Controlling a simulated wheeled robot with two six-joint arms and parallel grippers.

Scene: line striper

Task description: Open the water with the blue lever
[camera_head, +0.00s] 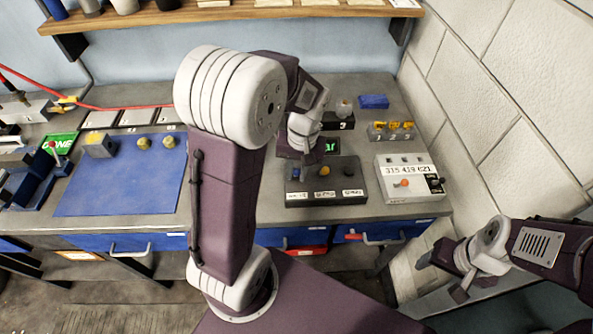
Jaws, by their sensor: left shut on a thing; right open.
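A dark control box (327,196) with white labels along its front stands on the bench. A small blue lever (295,174) shows at its left end, with an orange-yellow knob (324,170) to its right and a dark knob (348,169) farther right. My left gripper (299,160) is directly over the left end of the box, shut at the blue lever. The gripper and arm hide the upper part of this lever and the contact itself. My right gripper (447,277) is open and empty at the lower right, off the bench front.
A white box (411,185) with a number display stands right of the control box. Yellow numbered valves (392,128) and a blue block (373,101) are behind. A blue mat (110,195) lies on the left. A brick wall (500,70) bounds the right side.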

